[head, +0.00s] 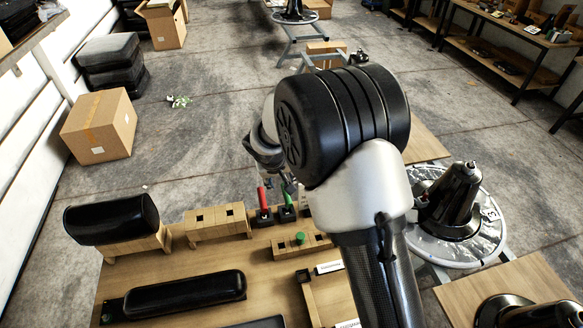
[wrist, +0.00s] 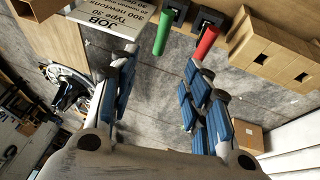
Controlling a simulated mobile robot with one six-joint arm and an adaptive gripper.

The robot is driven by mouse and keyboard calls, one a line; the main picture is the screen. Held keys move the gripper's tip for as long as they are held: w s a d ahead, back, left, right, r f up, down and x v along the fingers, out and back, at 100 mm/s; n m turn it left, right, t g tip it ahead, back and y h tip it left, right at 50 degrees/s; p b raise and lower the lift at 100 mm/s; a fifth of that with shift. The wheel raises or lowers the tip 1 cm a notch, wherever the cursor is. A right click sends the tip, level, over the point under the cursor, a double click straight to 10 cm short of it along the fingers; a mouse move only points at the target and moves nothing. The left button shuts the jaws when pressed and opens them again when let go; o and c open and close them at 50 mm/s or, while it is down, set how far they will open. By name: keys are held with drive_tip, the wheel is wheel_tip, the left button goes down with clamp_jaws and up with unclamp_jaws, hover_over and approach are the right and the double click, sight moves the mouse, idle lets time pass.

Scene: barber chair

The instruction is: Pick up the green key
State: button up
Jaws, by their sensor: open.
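The green key (head: 287,205) stands in a dark block near the far edge of the wooden bench, its top partly behind my arm. In the wrist view the green key (wrist: 163,32) is a green handle ahead of my fingertips, roughly between their lines. A red key (head: 264,203) stands just left of it in the head view; in the wrist view the red key (wrist: 206,43) is close to the right finger. My gripper (wrist: 153,68) is open, with blue-padded fingers apart and nothing between them. In the head view my arm hides most of the gripper.
Wooden blocks with square holes (head: 215,220) stand left of the keys. A green peg (head: 300,238) sits in a wooden piece nearer. Black padded parts (head: 185,296) lie on the bench. A printed sign (wrist: 115,18) is near the left finger in the wrist view.

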sight(285, 192)
drive_tip(key=b+x, duration=0.2)
drive_tip(key=x, duration=0.7)
drive_tip(key=b+x, duration=0.2)
drive_tip(key=x, duration=0.7)
drive_tip(key=shift+a, duration=0.2)
drive_tip(key=shift+c, duration=0.5)
clamp_jaws()
